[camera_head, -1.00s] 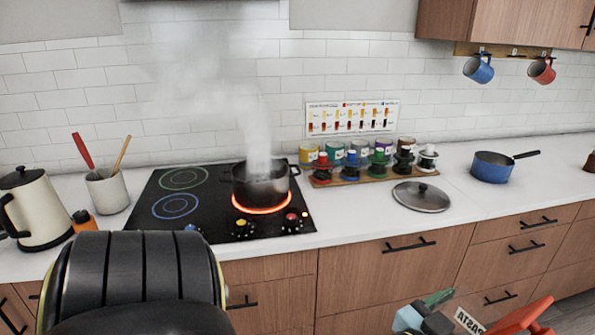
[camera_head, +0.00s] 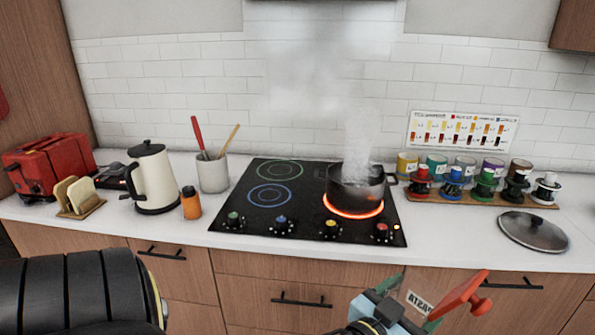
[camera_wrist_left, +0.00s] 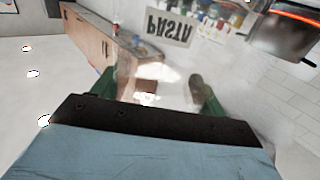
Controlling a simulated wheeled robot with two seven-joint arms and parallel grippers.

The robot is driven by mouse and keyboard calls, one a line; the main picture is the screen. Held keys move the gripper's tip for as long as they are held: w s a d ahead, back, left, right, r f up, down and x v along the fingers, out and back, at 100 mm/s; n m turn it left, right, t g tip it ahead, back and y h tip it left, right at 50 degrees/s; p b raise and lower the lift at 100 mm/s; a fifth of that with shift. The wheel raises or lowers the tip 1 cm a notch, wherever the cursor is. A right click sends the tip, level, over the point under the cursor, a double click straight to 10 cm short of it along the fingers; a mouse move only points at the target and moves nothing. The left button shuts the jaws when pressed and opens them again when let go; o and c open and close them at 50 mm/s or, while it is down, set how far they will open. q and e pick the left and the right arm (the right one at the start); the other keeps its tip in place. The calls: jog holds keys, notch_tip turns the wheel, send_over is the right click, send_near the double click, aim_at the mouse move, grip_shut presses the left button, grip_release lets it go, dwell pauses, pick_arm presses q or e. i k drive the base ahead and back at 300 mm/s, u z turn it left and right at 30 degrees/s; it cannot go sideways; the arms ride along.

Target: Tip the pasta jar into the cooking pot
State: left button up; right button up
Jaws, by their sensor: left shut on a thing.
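In the left wrist view the jar's label (camera_wrist_left: 168,27) shows upside down beyond the gripper (camera_wrist_left: 155,90). What is inside the jar is unclear. The dark cooking pot (camera_head: 355,188) steams on a glowing burner, behind the gripper. My right gripper is out of view.
The black cooktop (camera_head: 272,215) has front knobs. A kettle (camera_head: 152,180), orange bottle (camera_head: 191,203), utensil crock (camera_head: 212,173) and red toaster (camera_head: 48,160) stand left. Spice jars on a rack (camera_head: 480,197) and a loose pot lid (camera_head: 534,231) lie right.

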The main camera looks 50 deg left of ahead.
aim_at(347, 199)
jog(key=u, duration=1.1)
